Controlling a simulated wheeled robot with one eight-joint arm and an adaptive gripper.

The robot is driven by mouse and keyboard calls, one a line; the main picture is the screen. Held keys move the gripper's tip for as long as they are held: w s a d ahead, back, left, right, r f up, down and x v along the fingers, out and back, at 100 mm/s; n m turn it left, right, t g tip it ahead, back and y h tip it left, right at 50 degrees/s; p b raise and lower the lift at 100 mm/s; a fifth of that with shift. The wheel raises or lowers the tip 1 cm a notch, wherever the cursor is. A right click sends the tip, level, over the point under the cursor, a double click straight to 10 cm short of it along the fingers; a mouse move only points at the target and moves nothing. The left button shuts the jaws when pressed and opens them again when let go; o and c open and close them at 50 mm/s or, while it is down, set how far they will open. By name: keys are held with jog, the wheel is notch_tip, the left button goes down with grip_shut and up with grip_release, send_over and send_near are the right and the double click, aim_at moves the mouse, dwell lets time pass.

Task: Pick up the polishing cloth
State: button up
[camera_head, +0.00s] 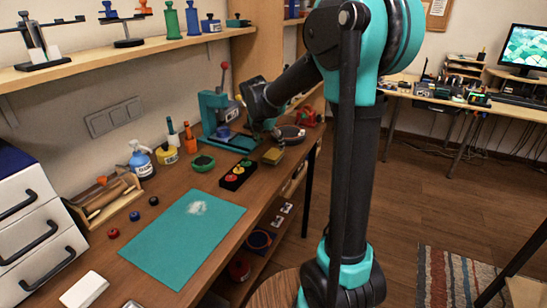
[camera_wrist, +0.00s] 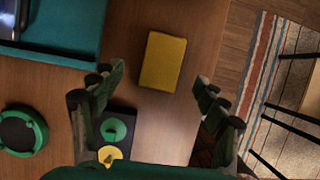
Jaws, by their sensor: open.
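A yellow rectangular pad (camera_wrist: 163,61), which looks like the polishing cloth, lies flat on the wooden bench. In the head view it shows as a small yellow block (camera_head: 273,156) near the bench's right edge. My gripper (camera_wrist: 160,80) is open and empty above the bench. In the wrist view the pad appears between and slightly beyond the two spread fingertips, with no finger touching it. In the head view my gripper (camera_head: 268,134) is close above the pad, partly hidden by dark arm parts.
A black button box (camera_head: 238,176) with coloured buttons stands near the pad. A teal press (camera_head: 222,120) is behind it, and a dark round dish (camera_head: 291,133) lies to the right. A green round object (camera_head: 203,163) is to the left. The teal mat (camera_head: 175,245) lies nearer.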

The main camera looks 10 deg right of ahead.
aim_at(274, 153)
jog(key=shift+x, duration=2.8)
jog(key=shift+s+d, duration=0.1)
jog(key=shift+s, duration=0.1)
jog(key=c, duration=1.1)
notch_tip(274, 153, up, 20)
